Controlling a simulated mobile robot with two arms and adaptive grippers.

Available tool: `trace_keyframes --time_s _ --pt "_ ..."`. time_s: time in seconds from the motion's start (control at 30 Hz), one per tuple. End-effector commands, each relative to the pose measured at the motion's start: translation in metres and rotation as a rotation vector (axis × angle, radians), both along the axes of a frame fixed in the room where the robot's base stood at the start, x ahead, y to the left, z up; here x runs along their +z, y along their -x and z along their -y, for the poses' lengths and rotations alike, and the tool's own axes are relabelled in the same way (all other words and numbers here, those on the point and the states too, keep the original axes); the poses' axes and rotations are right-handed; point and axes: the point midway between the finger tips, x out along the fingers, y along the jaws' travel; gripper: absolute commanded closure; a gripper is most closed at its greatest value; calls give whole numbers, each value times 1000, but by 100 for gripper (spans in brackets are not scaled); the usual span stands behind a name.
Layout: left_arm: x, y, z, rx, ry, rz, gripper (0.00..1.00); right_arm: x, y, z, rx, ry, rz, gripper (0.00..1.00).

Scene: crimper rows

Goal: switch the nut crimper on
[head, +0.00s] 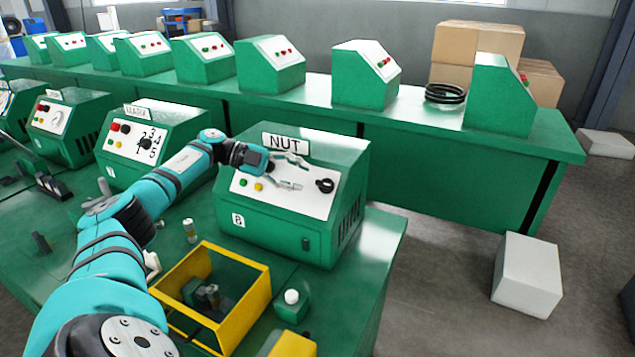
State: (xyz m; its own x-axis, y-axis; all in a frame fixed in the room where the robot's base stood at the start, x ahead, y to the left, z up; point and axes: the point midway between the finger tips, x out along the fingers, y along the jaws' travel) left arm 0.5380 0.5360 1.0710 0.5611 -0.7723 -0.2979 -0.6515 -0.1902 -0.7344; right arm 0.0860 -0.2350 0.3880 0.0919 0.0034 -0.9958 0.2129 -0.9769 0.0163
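The nut crimper is a green box (300,247) with a "NUT" label (287,142) on top and a "B" mark on its front. Its sloping white panel carries a green button (243,182), a yellow button (258,187) and a black rotary knob (325,185) at the right. My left gripper (301,173) is in front of the panel with its fingers apart and nothing between them. The fingers point right, toward the knob, with the knob a little beyond the tips. The gripper covers the panel's upper middle. My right gripper is not in view.
A crimper marked "MARK" (172,160) stands to the left, with another machine (62,140) beyond it. A yellow frame (240,318) and a small white-capped item (291,297) are in front. A row of green boxes (365,85) lines the back table.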

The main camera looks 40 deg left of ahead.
Motion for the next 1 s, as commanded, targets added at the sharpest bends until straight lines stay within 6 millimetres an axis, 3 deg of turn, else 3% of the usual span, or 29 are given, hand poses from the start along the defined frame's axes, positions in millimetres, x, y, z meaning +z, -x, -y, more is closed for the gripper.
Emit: trace_keyframes --time_s 0.1,0.3,1.0 --pt "7 12 -17 2 -1 2 63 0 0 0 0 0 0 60" --pt "12 23 -31 -1 1 0 63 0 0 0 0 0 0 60" --pt "12 24 -33 -1 0 0 63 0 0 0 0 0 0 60"
